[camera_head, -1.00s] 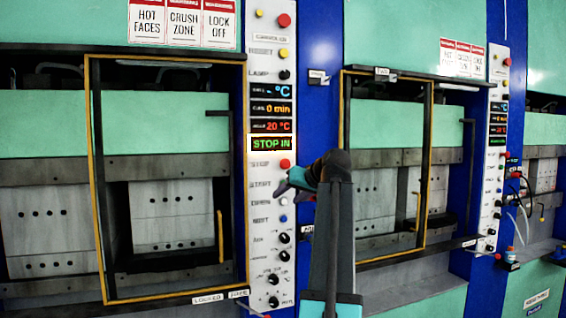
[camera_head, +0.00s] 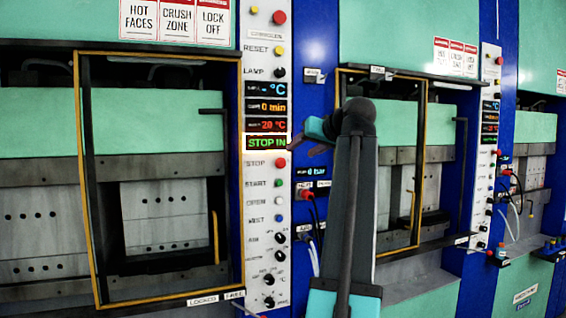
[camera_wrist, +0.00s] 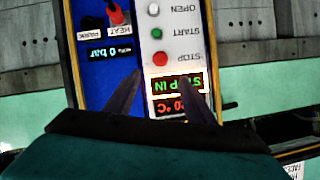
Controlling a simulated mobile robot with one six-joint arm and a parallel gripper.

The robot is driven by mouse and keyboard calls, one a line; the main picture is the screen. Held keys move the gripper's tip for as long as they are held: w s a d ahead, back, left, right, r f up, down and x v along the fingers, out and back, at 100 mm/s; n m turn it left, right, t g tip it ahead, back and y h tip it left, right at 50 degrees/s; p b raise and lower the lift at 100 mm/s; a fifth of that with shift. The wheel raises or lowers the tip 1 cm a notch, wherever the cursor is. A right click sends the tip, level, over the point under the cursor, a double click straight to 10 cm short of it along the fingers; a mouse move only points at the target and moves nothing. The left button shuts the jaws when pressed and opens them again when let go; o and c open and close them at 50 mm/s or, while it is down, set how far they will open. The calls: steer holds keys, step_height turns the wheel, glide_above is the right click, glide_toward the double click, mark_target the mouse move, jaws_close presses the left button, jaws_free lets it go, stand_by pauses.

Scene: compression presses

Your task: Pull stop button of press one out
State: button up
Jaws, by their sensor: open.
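The stop button (camera_head: 281,163) of the nearer press is a red round knob on the white control panel (camera_head: 262,224), below a green display (camera_head: 267,142) reading STOP IN. In the wrist view the panel is upside down, and the red stop button (camera_wrist: 160,59) lies between and just beyond the fingertips. My gripper (camera_wrist: 163,76) is open and empty, its two dark fingers pointing at the panel on either side of the button's line. In the head view my gripper (camera_head: 297,146) is right of the display, slightly above the button. Contact with the button is not visible.
A green start button (camera_head: 279,183) and a white open button (camera_head: 280,200) sit below stop. A blue panel with a red plug (camera_head: 305,192) and cables is close on the right. The press's yellow-edged guard frame (camera_head: 87,190) stands left.

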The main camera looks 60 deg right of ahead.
mark_target(282, 162)
steer(key=p+x, duration=0.3)
steer(key=x, duration=1)
steer(key=shift+w+d+p, duration=0.1)
steer(key=shift+w+p, duration=0.2)
steer(key=shift+p, duration=0.1)
steer(key=shift+f, duration=0.1)
